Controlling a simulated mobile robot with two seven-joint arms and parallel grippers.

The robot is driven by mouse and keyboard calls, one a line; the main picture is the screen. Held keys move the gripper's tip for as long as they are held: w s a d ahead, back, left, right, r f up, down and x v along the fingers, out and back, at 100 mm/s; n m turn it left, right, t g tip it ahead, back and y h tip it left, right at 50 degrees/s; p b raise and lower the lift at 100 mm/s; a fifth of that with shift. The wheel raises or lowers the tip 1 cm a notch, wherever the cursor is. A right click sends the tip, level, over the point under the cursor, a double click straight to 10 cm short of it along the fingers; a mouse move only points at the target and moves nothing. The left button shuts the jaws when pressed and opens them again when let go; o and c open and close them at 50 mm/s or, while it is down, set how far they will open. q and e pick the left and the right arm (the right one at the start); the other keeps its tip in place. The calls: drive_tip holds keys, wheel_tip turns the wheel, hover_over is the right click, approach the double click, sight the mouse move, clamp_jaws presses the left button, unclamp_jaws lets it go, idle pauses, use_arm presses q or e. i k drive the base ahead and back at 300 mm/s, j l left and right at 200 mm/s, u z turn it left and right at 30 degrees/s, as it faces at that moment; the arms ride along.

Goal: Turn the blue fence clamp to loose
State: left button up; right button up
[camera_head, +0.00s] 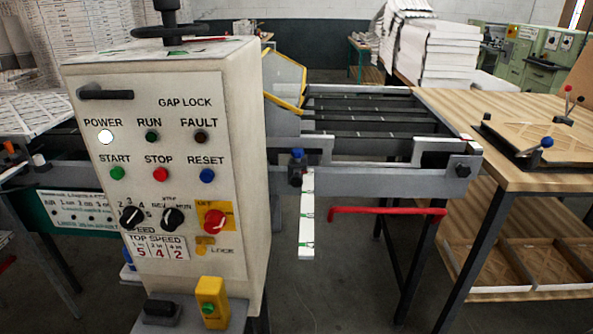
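A lever with a blue ball knob (547,142) stands on a black fence bar (500,142) at the right, on the wooden table. It looks like the blue fence clamp. Its lever slants up to the right toward the knob; whether it is tight or loose cannot be told. A similar lever with a red ball knob (568,89) stands behind it. Neither of my grippers is in view.
A control box (240,120) with buttons and dials fills the left front. A conveyor frame (380,182) with a red handle (388,210) lies between the box and the wooden table (455,105). White stacks (450,55) stand behind.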

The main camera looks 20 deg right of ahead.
sight(298, 153)
drive_tip(key=i+l+z, duration=0.1)
drive_tip(key=l, duration=0.3)
drive_tip(key=i+l+z, duration=0.1)
drive_tip(key=l, duration=0.35)
drive_tip(key=i+l, duration=0.1)
drive_tip(key=l, duration=0.3)
drive_tip(key=i+l+z, duration=0.15)
drive_tip(key=l, duration=0.25)
